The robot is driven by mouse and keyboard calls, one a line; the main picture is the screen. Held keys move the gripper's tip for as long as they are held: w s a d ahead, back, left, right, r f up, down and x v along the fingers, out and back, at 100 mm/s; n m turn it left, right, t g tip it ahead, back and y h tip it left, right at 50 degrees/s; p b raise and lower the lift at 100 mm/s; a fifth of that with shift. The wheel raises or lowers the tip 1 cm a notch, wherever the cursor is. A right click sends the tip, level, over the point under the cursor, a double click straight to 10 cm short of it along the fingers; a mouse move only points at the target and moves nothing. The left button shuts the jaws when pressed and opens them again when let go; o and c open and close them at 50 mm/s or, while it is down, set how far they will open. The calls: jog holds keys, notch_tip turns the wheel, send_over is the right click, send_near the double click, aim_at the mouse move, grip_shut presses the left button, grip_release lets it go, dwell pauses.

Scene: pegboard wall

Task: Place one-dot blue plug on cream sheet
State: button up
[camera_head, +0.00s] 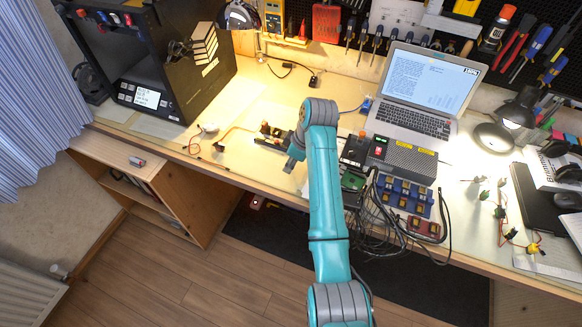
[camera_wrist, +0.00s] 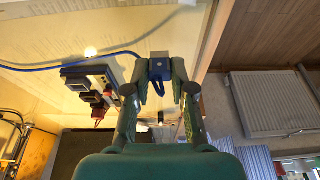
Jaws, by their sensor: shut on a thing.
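My gripper (camera_wrist: 160,82) is shut on a blue plug (camera_wrist: 159,70) with a grey end face. A small pale mark shows on its blue side, but I cannot count dots. A blue cable runs in from the left towards the plug. In the head view my gripper (camera_head: 291,163) is over the front part of the workbench, and the plug is hidden or too small to make out. A pale cream sheet (camera_head: 268,110) seems to lie on the bench behind my gripper, its edges faint against the cream top.
A black power strip (camera_wrist: 88,80) with dark plugs and a red one lies near my gripper; it also shows in the head view (camera_head: 272,132). A grey box (camera_head: 405,155), a blue plug rack (camera_head: 405,195) and a laptop (camera_head: 418,92) stand to the right. A black printer-like machine (camera_head: 180,60) is at left.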

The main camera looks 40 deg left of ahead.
jog(key=shift+f, duration=1.15)
jog(key=shift+f, duration=0.1)
jog(key=o, duration=0.8)
jog(key=shift+o, duration=0.2)
jog(key=v, duration=1.2)
